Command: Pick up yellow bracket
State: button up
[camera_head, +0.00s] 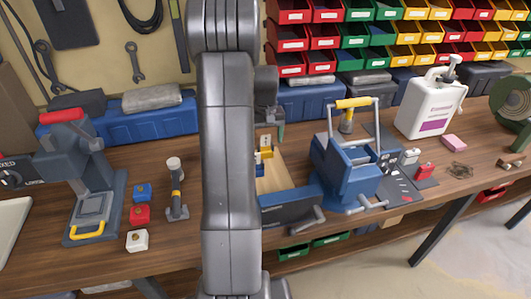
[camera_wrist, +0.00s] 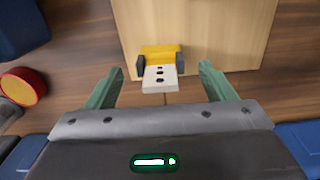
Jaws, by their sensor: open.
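The yellow bracket (camera_wrist: 160,53) lies at the edge of a light wooden board (camera_wrist: 205,28) in the wrist view. A white plate with several dark holes and dark side pieces show on it. In the head view, the yellow bracket (camera_head: 265,154) is just right of my arm, partly hidden by it. My gripper (camera_wrist: 162,69) is open, with one green finger on each side of the bracket and a gap to both. In the head view, my gripper (camera_head: 270,130) hangs above the bracket.
A blue tool carrier (camera_head: 345,170) stands close on the right, and a blue press (camera_head: 95,200) on the left. Blue cases (camera_head: 150,122) and bins line the back. Small blue, red and white blocks (camera_head: 139,214) sit left of my arm. A round red-yellow object (camera_wrist: 22,87) lies left.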

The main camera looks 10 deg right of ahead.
aim_at(266, 149)
notch_tip(266, 149, down, 4)
jog(key=shift+w+f, duration=0.1)
jog(key=c, duration=1.1)
